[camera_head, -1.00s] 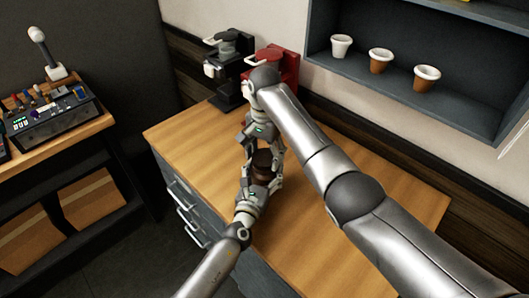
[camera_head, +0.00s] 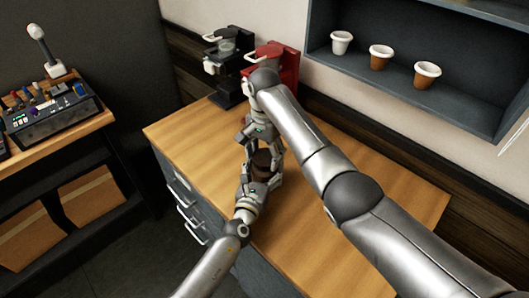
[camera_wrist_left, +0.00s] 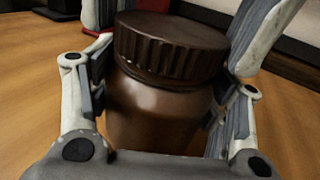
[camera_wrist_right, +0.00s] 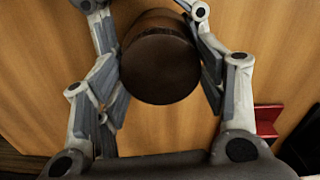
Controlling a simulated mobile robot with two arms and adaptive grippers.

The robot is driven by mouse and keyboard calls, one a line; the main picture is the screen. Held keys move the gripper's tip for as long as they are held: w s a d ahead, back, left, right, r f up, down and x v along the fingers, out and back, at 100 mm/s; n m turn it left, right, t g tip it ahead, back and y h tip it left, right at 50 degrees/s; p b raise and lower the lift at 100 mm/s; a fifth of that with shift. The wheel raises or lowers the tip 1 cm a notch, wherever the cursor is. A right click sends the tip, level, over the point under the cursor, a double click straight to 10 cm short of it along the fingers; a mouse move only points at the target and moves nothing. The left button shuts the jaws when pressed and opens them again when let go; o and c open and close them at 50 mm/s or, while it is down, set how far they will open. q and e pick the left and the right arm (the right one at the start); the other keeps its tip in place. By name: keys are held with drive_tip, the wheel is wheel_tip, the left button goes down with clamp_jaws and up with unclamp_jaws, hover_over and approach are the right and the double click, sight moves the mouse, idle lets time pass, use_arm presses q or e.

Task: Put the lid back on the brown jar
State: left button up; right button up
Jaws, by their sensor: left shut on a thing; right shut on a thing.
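The brown jar (camera_wrist_left: 150,115) stands upright between the fingers of my left gripper (camera_head: 262,174), which is shut on its body. The dark brown ribbed lid (camera_wrist_left: 170,45) sits on the jar's mouth. From the left wrist view I cannot tell whether it is screwed tight. My right gripper (camera_head: 262,150) reaches down from above and is shut on the lid, with its fingers on either side. In the right wrist view the lid's round top (camera_wrist_right: 160,68) lies between these fingers and hides most of the jar.
A black brewer (camera_head: 225,70) and a red brewer (camera_head: 285,65) stand at the back of the wooden counter (camera_head: 390,185). Several cups (camera_head: 381,57) sit on the wall shelf (camera_head: 445,105). A side table at left holds a control box (camera_head: 45,115). The counter's right part is clear.

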drive_tip(key=m, duration=0.7)
drive_tip(key=shift+a, duration=0.1)
drive_tip(key=m, duration=0.6)
drive_tip(key=shift+w, duration=0.1)
drive_tip(key=o, duration=0.9)
drive_tip(key=shift+r, duration=2.3)
drive_tip(key=shift+c, duration=0.3)
